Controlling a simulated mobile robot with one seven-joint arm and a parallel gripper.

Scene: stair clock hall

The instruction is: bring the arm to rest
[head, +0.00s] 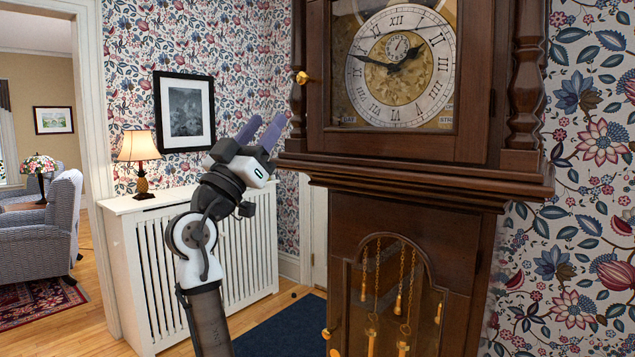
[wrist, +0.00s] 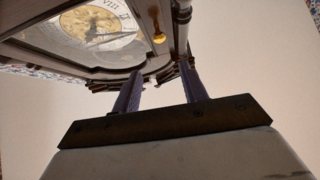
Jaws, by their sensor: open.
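My gripper (head: 261,130) is raised on my arm to the left of the tall clock, in the head view. Its two purple fingers are apart with nothing between them. The fingers also show in the wrist view (wrist: 160,90), pointing towards the clock's hood. The dark wooden grandfather clock (head: 405,185) fills the right of the head view, its hood door shut over the dial (head: 400,65). In the wrist view the dial (wrist: 95,25) and a brass knob (wrist: 159,38) appear beyond the fingers. I cannot tell the exact gap between fingers and clock.
A white radiator cover (head: 150,250) with a lit lamp (head: 140,150) stands behind my arm. A framed picture (head: 184,112) hangs on the flowered wall. A dark blue rug (head: 280,325) lies on the floor. Grey armchairs (head: 45,230) stand in the room at left.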

